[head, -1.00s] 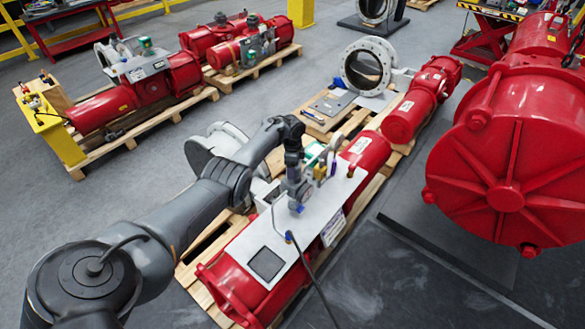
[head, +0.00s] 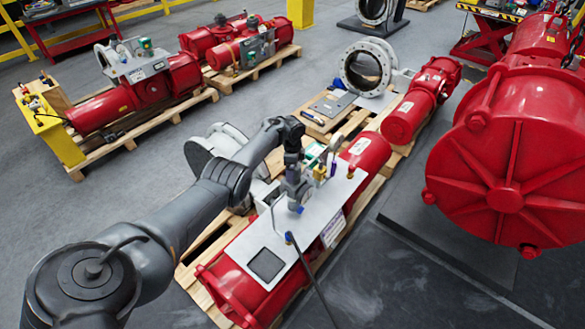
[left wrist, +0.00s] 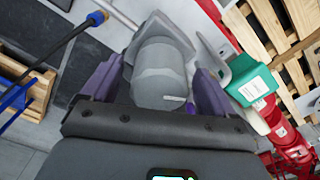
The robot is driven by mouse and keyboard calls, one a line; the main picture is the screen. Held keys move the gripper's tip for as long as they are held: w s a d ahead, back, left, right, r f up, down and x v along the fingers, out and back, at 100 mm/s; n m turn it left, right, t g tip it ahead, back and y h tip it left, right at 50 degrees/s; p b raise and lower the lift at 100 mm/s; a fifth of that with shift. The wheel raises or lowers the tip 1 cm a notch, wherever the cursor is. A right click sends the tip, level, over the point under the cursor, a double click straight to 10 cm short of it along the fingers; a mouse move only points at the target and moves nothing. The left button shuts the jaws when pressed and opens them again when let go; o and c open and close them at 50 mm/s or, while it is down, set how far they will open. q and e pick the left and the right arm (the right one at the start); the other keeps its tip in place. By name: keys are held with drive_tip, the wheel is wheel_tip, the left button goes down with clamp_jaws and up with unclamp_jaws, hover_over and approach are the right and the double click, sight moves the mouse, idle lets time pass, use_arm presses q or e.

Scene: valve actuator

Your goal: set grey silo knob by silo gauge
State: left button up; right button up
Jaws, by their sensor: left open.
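A grey cylindrical knob (left wrist: 160,78) sits between the two purple fingers of my left gripper (left wrist: 157,88) in the left wrist view. The fingers stand on either side of it, and small gaps seem to show, so it is not clearly gripped. In the head view my left gripper (head: 297,187) points down over the grey top plate (head: 280,228) of the red actuator (head: 242,285). The knob cannot be told apart from the gripper there. I cannot make out a readable gauge face in either view. My right gripper is not in view.
A green box (left wrist: 258,85) stands right of the gripper in the wrist view. A blue-tipped black hose (head: 290,240) rises close by the gripper. Small fittings (head: 330,165) crowd the plate's far end. A large red cylinder (head: 505,160) fills the right; grey floor (head: 200,20) lies beyond.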

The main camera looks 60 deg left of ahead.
use_arm(q)
drive_tip(key=shift+r, duration=0.6)
wheel_tip(320, 180, up, 10)
drive_tip(key=p, duration=0.3)
drive_tip(key=shift+f, duration=0.2)
